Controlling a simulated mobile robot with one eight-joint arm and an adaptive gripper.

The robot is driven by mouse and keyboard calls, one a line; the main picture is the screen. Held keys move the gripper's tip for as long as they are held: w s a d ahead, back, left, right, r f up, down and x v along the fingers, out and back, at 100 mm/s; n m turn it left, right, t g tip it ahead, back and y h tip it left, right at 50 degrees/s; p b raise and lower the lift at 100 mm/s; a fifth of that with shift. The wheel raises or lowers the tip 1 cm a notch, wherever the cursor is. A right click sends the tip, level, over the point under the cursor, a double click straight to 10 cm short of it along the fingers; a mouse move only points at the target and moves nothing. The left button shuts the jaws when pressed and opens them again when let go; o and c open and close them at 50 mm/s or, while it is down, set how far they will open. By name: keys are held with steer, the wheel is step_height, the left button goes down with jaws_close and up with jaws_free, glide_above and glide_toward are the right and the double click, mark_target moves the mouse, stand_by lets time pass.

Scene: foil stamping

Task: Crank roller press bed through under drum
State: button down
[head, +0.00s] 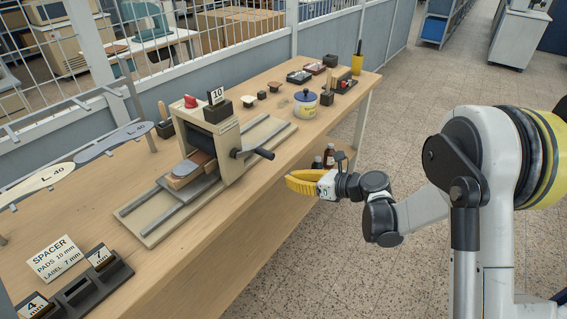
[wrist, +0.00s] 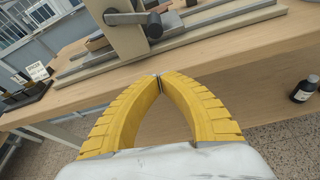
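The roller press (head: 226,140) is a beige frame standing on a long base with rails on the wooden table. The dark drum is mostly hidden inside the housing. The crank (head: 260,153), with a black grip, is on the table-edge side of the frame. In the wrist view the crank (wrist: 128,18) shows at the top, its dark grip pointing toward me. My gripper (head: 290,182) is off the table edge, apart from the crank. In the wrist view its yellow fingertips (wrist: 160,76) meet with nothing between them.
A white-blue pot (head: 305,104) and small trays stand on the right part of the table. A spacer sign (head: 55,258) and a slotted dark block (head: 80,290) are at the front left. Small bottles (head: 328,158) sit below the table top. The tabletop in front of the press is clear.

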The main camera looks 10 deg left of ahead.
steer(key=b+x, duration=0.3)
steer(key=x, duration=0.6)
steer(key=shift+a+f, duration=0.2)
steer(key=shift+a, duration=0.15)
step_height(320, 180, up, 4)
glide_above(267, 176)
steer(key=s+d, duration=0.1)
steer(key=s, duration=0.1)
steer(key=shift+r+b, duration=0.15)
steer(key=shift+b, duration=0.25)
steer(key=shift+r, duration=0.1)
steer(key=shift+w+d+r, duration=0.1)
steer(key=shift+w+r, duration=0.05)
steer(key=shift+w+r+n+t, duration=0.15)
steer(key=shift+r+n+t, duration=0.05)
steer(key=shift+n+t, duration=0.25)
